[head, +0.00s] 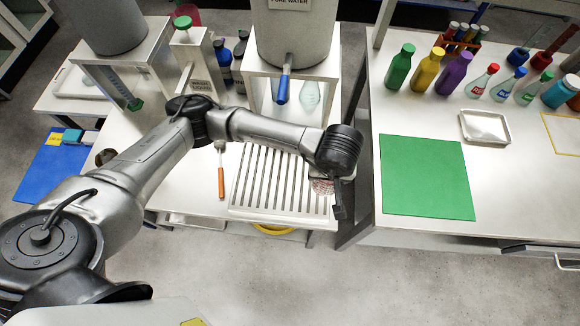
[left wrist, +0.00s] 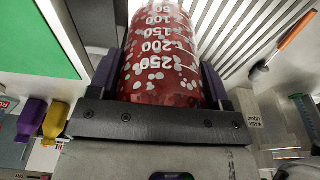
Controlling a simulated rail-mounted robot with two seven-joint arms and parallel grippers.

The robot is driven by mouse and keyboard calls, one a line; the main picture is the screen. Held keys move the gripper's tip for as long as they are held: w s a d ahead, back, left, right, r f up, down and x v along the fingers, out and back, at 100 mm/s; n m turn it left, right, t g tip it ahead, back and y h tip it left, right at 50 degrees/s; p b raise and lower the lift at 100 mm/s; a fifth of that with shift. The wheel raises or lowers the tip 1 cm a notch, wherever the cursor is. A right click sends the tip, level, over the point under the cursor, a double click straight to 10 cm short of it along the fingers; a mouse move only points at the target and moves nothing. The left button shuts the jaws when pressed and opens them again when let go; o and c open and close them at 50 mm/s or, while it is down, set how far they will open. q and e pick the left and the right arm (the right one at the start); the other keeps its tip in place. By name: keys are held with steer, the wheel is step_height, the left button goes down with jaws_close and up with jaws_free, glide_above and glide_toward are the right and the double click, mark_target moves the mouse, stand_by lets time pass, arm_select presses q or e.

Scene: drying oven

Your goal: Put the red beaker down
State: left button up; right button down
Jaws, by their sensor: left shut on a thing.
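The red beaker (left wrist: 165,50) is clear with white volume marks and a red tint with pale spots. My left gripper (left wrist: 160,80) is shut on it, one finger on each side. In the head view the beaker (head: 321,186) is mostly hidden behind my left wrist, with a small pinkish part showing. There my left gripper (head: 338,200) is over the right front end of the slatted drain grid (head: 262,178). I cannot tell whether the beaker touches the grid. My right gripper is not in view.
A green mat (head: 425,175) lies clear on the right table, past a gap between the tables. A small white tray (head: 485,127) and several coloured bottles (head: 427,70) stand behind it. An orange-handled tool (head: 221,183) lies left of the grid. A blue tap (head: 284,85) hangs behind.

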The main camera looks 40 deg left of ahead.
arm_select(q)
steer(key=shift+s+a+f+b, duration=0.15)
steer(key=shift+a+f+b, duration=0.2)
steer(key=shift+a+f, duration=1.35)
steer(key=shift+s+a+f+b, duration=0.15)
steer(key=shift+a+f+b, duration=0.25)
steer(key=shift+a+f, duration=1.35)
steer(key=shift+s+a+f+b, duration=0.15)
steer(key=shift+a+f+b, duration=0.2)
steer(key=shift+a+f, duration=1.35)
steer(key=shift+f, duration=0.15)
steer(key=o, duration=0.9)
